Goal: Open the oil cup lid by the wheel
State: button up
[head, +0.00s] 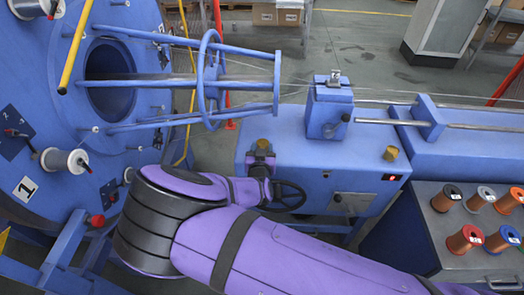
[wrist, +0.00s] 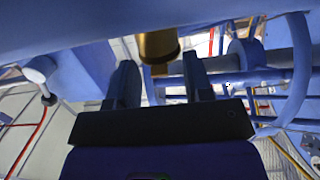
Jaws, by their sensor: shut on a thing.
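A brass oil cup (head: 264,144) shows at the front left of the blue machine box, above the black handwheel (head: 289,195). My gripper (head: 260,156) is at this cup, and my arm hides part of the area. In the wrist view the brass cup (wrist: 158,46) sticks out of a blue surface at the top. Whether the lid is tilted cannot be told. A second brass cup (head: 390,153) stands farther right on the box, away from the wheel.
The blue tubular cage (head: 210,80) with its ring lies behind and left of the cup. A clamp block (head: 328,108) stands on the box. Several wire spools (head: 465,239) stand on a grey cabinet at right. The floor behind is mostly clear.

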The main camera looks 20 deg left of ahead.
aim_at(262, 144)
jog(key=r+g, duration=0.1)
jog(key=g, duration=0.1)
jog(key=w+r+g+h, duration=0.1)
jog(key=g, duration=0.1)
jog(key=shift+a+r+g, duration=0.1)
jog(key=shift+r+g, duration=0.2)
jog(key=shift+w+a+r+g+h, duration=0.15)
jog(key=shift+w+r+g, duration=0.1)
jog(key=shift+g, duration=0.3)
jog(key=shift+w+d+r+g+h, duration=0.15)
jog(key=shift+r+g, duration=0.1)
jog(key=shift+g, duration=0.3)
jog(key=shift+w+a+r+g+h, duration=0.1)
jog(key=shift+w+r+g+h, duration=0.1)
jog(key=shift+g, duration=0.35)
jog(key=shift+w+a+r+g+h, duration=0.1)
jog(key=shift+w+r+g, duration=0.05)
jog(key=shift+g, duration=0.4)
jog(key=o, duration=0.9)
jog(key=v, duration=1)
jog(key=shift+s+r, duration=0.1)
jog(key=shift+r, duration=0.25)
